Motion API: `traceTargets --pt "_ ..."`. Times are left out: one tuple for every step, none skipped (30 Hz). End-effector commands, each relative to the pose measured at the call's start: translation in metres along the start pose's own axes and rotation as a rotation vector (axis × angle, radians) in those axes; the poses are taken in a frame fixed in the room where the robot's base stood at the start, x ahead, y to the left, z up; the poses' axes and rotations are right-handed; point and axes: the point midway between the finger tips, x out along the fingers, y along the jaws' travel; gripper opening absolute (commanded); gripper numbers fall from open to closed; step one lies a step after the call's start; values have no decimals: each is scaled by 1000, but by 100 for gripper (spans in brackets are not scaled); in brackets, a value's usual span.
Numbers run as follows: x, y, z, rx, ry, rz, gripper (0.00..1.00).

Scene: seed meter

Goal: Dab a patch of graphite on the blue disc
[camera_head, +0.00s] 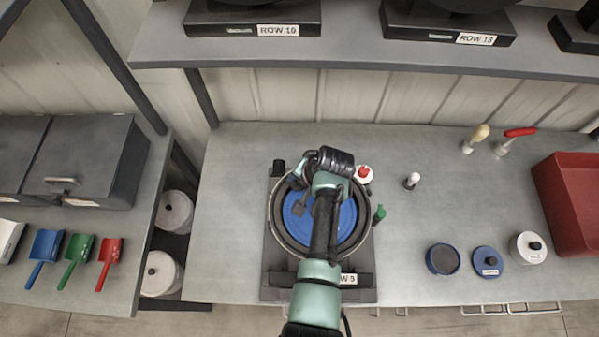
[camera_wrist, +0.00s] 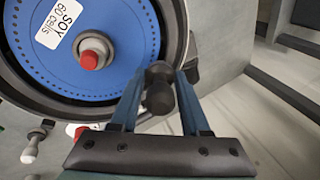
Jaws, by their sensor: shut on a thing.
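The blue disc (camera_head: 345,222) is mounted in a dark round meter on the bench, partly hidden by my arm. In the wrist view the blue disc (camera_wrist: 110,82) shows small holes near its edge, a "SOY 60 cells" label and a red-capped hub. My gripper (camera_wrist: 160,88) is shut on a black, round-ended tool (camera_wrist: 159,97), in front of the disc's edge. Whether the tool touches the disc, I cannot tell. No graphite patch shows on the visible part. An open blue tin (camera_head: 443,259) with dark grey contents stands to the right.
A blue lid (camera_head: 487,262), a white pot (camera_head: 528,248) and a red bin (camera_head: 570,200) stand at the right. Two brushes (camera_head: 480,135) (camera_head: 515,138) and a small white knobbed piece (camera_head: 411,181) stand behind. A shelf (camera_head: 350,50) overhangs the back.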

Motion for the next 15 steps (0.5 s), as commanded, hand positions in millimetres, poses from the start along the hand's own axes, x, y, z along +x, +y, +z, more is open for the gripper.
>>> traceTargets --pt "-8 -4 -2 -1 1 0 0" --pt "-10 -5 -2 -1 1 0 0" --pt "-14 -6 -3 -1 1 0 0" --pt "-16 -7 -4 -1 1 0 0" --pt "-18 -9 -5 -1 1 0 0" --pt "-21 -10 -6 -1 1 0 0" --pt "-23 -12 -7 -1 1 0 0" --pt "-25 -13 -8 -1 1 0 0" --pt "-28 -14 -9 -1 1 0 0" --pt "-29 -15 -10 -1 0 0 0" --pt "-30 -15 -10 -1 0 0 0" --pt "-31 -16 -10 -1 0 0 0" --pt "-31 -16 -11 -1 0 0 0" --pt "-32 -16 -11 -1 0 0 0" --pt "-31 -16 -11 -1 0 0 0"
